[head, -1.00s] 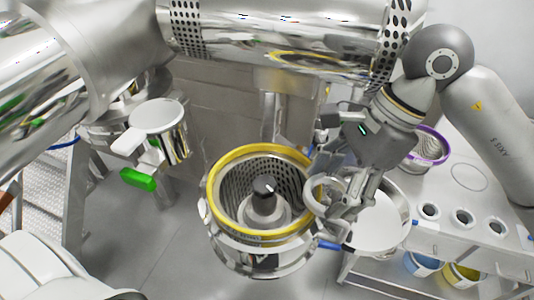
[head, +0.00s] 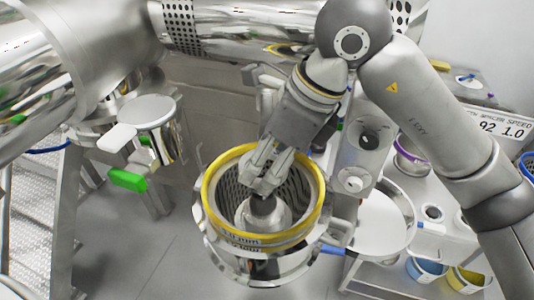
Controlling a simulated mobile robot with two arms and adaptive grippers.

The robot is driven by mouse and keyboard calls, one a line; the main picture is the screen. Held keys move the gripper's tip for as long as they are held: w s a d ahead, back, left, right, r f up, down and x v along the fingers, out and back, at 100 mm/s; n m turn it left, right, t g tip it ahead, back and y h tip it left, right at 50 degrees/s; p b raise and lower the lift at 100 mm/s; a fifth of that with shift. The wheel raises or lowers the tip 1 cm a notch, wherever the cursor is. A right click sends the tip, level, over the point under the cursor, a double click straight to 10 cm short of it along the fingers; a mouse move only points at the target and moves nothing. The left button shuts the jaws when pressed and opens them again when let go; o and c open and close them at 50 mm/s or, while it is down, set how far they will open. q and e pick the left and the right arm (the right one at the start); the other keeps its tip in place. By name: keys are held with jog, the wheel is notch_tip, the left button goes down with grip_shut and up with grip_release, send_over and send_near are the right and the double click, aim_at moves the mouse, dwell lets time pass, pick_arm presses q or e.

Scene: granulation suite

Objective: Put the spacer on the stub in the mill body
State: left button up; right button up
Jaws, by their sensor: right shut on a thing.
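The mill body (head: 225,248) is a round steel housing in the middle of the head view. A perforated screen with a yellow rim (head: 210,200) sits in it. The stub (head: 263,204), with a dark top, stands at its centre above a pale grey collar. My right gripper (head: 262,184) reaches down inside the yellow rim, just behind the stub's top. It is shut on the spacer, which its fingers largely hide. I cannot tell whether the spacer is around the stub or only close above it. My left gripper is not in view.
At right are a round white tray (head: 385,222), a purple-rimmed screen (head: 410,165), blue and yellow tubs below, and a sign reading "92 1.0" (head: 500,128). Large steel cylinders hang above.

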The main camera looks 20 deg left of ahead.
aim_at(268, 198)
jog(key=shift+f+b, duration=0.8)
jog(key=shift+f, duration=1.05)
notch_tip(268, 198, down, 6)
jog(key=b, duration=0.6)
jog(key=shift+f+b, duration=0.2)
jog(key=shift+b, duration=0.2)
jog(key=shift+b, duration=0.3)
jog(key=o, duration=1.2)
jog(key=shift+c, duration=0.2)
jog(key=v, duration=1.2)
jog(key=shift+a, duration=0.1)
